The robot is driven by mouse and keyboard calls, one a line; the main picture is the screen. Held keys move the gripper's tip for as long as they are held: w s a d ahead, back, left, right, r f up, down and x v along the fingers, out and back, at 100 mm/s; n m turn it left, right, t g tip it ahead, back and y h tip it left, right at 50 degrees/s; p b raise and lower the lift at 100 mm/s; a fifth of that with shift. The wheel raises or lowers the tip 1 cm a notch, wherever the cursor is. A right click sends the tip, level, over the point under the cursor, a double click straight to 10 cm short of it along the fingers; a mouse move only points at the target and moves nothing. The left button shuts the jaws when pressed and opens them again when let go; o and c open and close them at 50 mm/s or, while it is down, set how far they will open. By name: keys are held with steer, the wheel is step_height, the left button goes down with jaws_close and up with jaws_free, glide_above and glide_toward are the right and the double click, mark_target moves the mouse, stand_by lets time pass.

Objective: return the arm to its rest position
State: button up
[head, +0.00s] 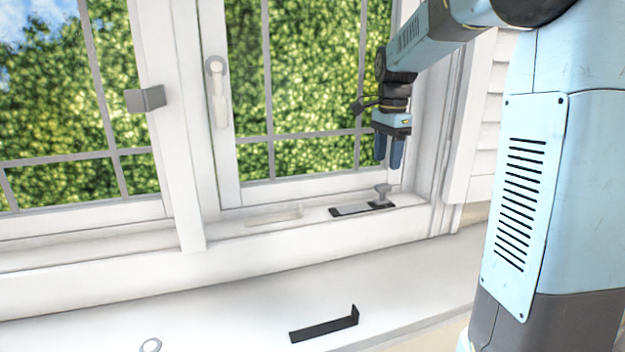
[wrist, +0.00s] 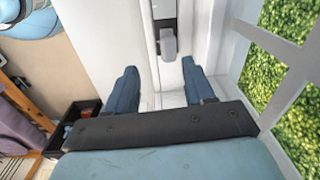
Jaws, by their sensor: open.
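My gripper (head: 388,150) hangs pointing down in front of the right window pane, above the right end of the window's lower ledge. Its blue fingers are open and apart, with nothing between them; the wrist view shows both fingers (wrist: 163,92) too. Just below the fingertips in the head view is a small grey knob (head: 382,193) on a black plate (head: 350,210) lying on the ledge. The wrist view shows the grey knob (wrist: 169,45) ahead of the fingers, not gripped. My arm reaches in from the upper right.
A black L-shaped bracket (head: 325,328) and a grey ring (head: 150,345) lie on the white sill (head: 230,310). A window handle (head: 217,90) and a grey bracket (head: 145,99) stick out from the frame. The wrist view shows a dark bin (wrist: 75,120) at lower left.

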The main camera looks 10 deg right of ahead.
steer(key=s+a+f+n+t, duration=0.1)
steer(key=s+n, duration=0.6)
steer(key=s, duration=0.7)
steer(key=s+a+f+n+t, duration=0.1)
steer(key=s+a+n+t, duration=0.2)
steer(key=s+n, duration=0.4)
steer(key=s+t, duration=0.1)
steer(key=s, duration=0.5)
steer(key=shift+s+n, duration=0.4)
